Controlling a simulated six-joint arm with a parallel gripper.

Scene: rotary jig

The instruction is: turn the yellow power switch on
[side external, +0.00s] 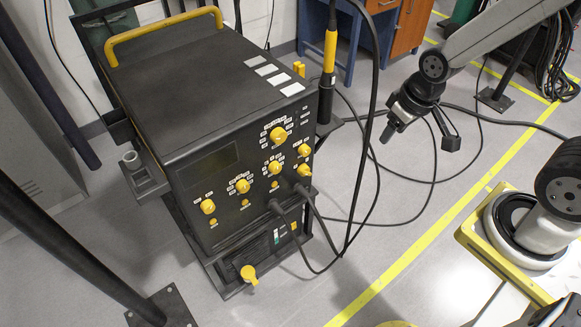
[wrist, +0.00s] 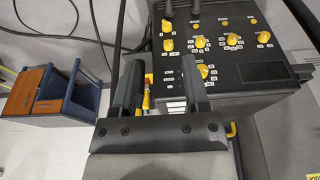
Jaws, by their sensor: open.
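The black power unit (side external: 225,70) stands on the floor, its front panel set with several yellow knobs (side external: 278,134). A larger yellow rotary switch (side external: 249,274) sits low on the front, below the main panel; it looks like the power switch. Its on/off marking is too small to read. My gripper (side external: 392,131) is in the air to the right of the unit, well apart from it. In the wrist view my gripper (wrist: 161,78) is open and empty, with the unit's knobs (wrist: 198,41) beyond the fingers. The low yellow switch cannot be made out there.
A yellow-and-black torch (side external: 330,52) stands at the unit's right side. Black cables (side external: 374,100) hang and loop between the unit and my gripper. A yellow handle (side external: 163,34) spans the top. A dark post (side external: 75,245) rises at front left. Floor right of the unit is mostly clear.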

